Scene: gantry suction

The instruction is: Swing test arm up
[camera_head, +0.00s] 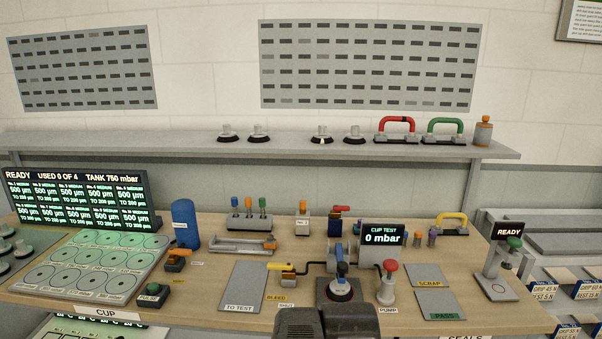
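The cup test station stands at the middle front of the bench, with a display (383,235) reading "CUP TEST 0 mbar". In front of it, a blue-handled part (341,269), which looks like the test arm, points down over a dark base plate (325,292). A pale round piece sits at its lower end; whether it touches the plate is unclear. My gripper (328,318) is a dark grey shape at the bottom edge, just in front of the base plate and apart from the blue handle as far as I can see. Its fingers cannot be made out.
A red-topped pump post (387,283) stands close right of the station. A yellow bleed lever (282,267) and black hose lie left. The TO TEST plate (247,287) and the SCRAP plate (430,274) are bare. A shelf (190,146) runs behind.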

